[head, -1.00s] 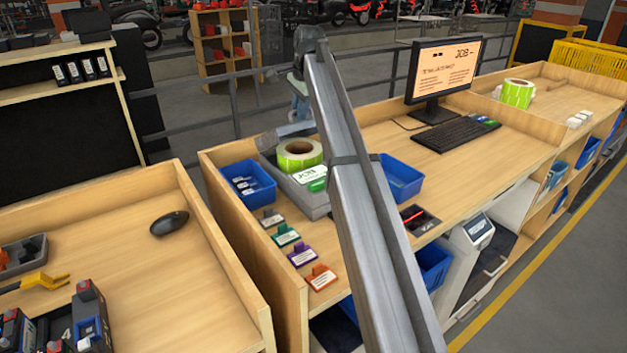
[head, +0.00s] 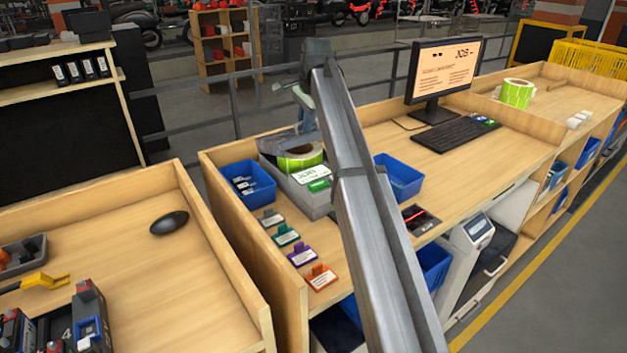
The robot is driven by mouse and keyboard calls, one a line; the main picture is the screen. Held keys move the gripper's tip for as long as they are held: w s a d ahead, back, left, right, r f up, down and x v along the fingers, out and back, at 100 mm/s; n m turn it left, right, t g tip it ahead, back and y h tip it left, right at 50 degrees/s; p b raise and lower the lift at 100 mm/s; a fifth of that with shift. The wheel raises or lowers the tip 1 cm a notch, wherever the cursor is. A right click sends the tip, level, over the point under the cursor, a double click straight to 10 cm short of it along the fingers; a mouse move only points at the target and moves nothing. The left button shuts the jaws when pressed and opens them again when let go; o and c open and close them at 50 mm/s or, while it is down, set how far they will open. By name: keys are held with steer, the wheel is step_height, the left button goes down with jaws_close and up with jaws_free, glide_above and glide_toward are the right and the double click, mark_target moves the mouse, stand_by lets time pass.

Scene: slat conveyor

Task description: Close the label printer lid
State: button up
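The label printer (head: 316,203) is a grey box on the middle bench, between two blue bins. A roll of green labels (head: 301,160) sits in it, and a label sticks out at its front. The grey, partly see-through lid (head: 286,142) is tilted over the back of the roll and covers part of it. It is not flat on the printer body. My gripper (head: 308,124) is at the far side of the printer, by the lid's right end. My arm hides part of this area. I cannot tell whether the fingers are open or touching the lid.
Blue bins (head: 254,196) (head: 407,183) stand left and right of the printer. Several coloured card holders (head: 303,255) line the bench's front left. A monitor (head: 446,72) and keyboard (head: 457,136) are to the right. A railing runs behind. Bare wood lies before the keyboard.

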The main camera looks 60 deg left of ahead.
mark_target(311, 134)
steer(key=shift+d+f, duration=1.4)
steer(key=shift+f, duration=0.3)
steer(key=shift+r, duration=0.2)
steer(key=shift+r, duration=3.35)
